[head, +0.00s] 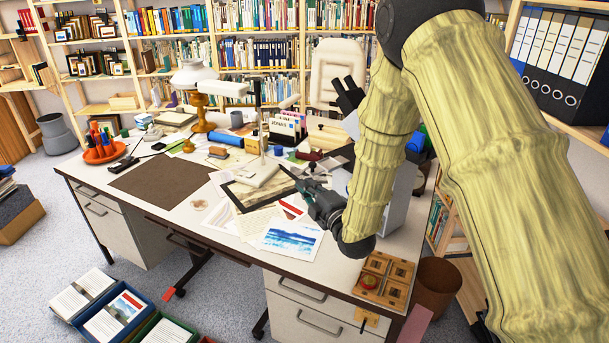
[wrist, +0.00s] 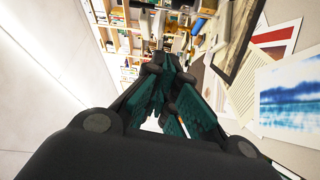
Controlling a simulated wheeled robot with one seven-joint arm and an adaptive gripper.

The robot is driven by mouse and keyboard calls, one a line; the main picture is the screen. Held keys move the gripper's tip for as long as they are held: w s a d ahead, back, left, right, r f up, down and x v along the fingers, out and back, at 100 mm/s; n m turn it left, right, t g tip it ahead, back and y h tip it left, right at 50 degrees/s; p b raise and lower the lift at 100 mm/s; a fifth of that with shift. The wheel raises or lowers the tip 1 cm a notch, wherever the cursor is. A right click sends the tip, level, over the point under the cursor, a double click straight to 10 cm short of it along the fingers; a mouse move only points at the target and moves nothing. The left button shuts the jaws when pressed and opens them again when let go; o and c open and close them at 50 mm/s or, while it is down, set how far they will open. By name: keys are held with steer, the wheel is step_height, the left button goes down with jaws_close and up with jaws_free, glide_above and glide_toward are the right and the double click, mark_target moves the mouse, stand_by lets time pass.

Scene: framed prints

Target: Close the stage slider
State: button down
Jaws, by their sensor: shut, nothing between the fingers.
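A microscope with black eyepieces (head: 348,95) stands at the right part of the desk. My arm hides much of its body, and I cannot make out a stage slider in either view. My gripper (head: 291,176) is above the desk, left of the microscope, pointing away to the upper left over papers and a dark-edged board. In the wrist view, the dark teal fingers of my gripper (wrist: 163,62) are together and hold nothing. A large pale smooth surface (wrist: 40,90) fills the left of the wrist view; I cannot tell what it belongs to.
The white desk (head: 185,218) holds a blue seascape print (head: 291,239), a brown mat (head: 160,180), lamps and small boxes. A wooden tray (head: 388,269) sits at the front right corner. Bookshelves stand behind, and file boxes (head: 115,315) lie on the floor.

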mark_target(313, 163)
steer(key=w+p, duration=0.4)
steer(key=w, duration=0.5)
steer(key=shift+w+a, duration=0.15)
steer(key=shift+a, duration=0.3)
steer(key=shift+f, duration=0.1)
steer(key=w+d+b, duration=0.2)
steer(key=d, duration=0.1)
steer(key=shift+f, duration=0.1)
steer(key=shift+w+d, duration=0.15)
steer(key=shift+w, duration=0.05)
